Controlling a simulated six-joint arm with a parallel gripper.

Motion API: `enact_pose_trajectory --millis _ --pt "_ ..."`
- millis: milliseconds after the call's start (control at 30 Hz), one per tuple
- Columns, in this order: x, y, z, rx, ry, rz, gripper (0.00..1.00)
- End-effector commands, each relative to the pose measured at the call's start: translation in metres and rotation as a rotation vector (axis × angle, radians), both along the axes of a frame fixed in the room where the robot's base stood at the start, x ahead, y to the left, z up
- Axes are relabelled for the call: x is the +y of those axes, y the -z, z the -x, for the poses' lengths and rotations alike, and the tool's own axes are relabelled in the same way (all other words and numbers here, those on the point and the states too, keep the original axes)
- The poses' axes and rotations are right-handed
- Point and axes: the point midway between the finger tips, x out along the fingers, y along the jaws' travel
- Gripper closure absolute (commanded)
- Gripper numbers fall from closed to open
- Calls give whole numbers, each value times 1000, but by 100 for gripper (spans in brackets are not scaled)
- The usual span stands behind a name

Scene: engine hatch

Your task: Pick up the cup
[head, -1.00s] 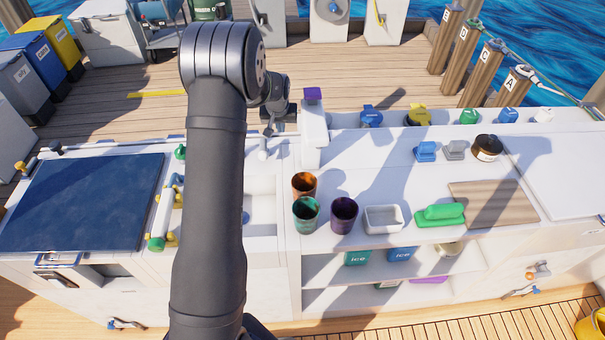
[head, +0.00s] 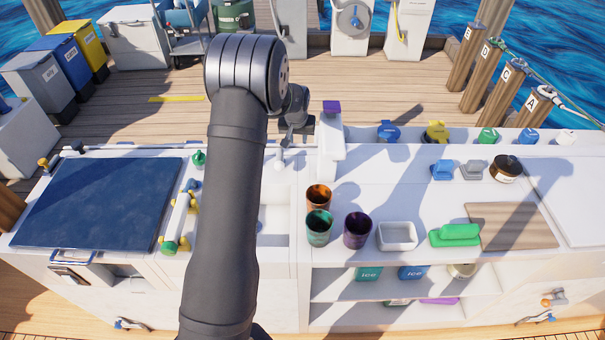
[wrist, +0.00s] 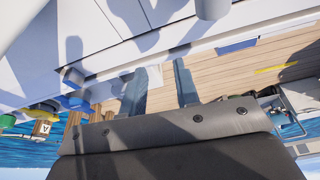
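Three cups stand upright in a group on the white counter in the head view: an orange-brown cup (head: 319,198), a green cup (head: 318,228) in front of it, and a dark purple cup (head: 357,230) to the right. The task does not say which cup. My gripper (head: 296,132) is beyond the cups, near the counter's back edge, small and partly hidden behind my arm in the head view. In the wrist view my gripper (wrist: 160,82) shows two fingers spread apart with nothing between them. No cup is clear in the wrist view.
A white upright post with a purple top (head: 332,107) stands just right of my gripper. A blue panel (head: 95,200) covers the left counter. Counter behind the tray is mostly bare.

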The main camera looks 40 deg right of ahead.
Motion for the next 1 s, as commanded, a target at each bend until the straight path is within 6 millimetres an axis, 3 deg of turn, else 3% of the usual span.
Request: enact_pose_trajectory --millis 33,200,467,567,667,867,967,1000 --pt "0 0 0 0 0 0 61" --pt "0 0 0 0 0 0 27" --pt "0 -1 0 -1 0 1 27" --pt "-2 -12 2 -1 -2 14 27" --pt "-6 -41 7 -1 -5 48 27" --pt "-18 -132 38 0 -5 175 27" --pt "-34 -174 73 -9 12 270 27" --pt "-44 -191 93 -13 20 318 27"
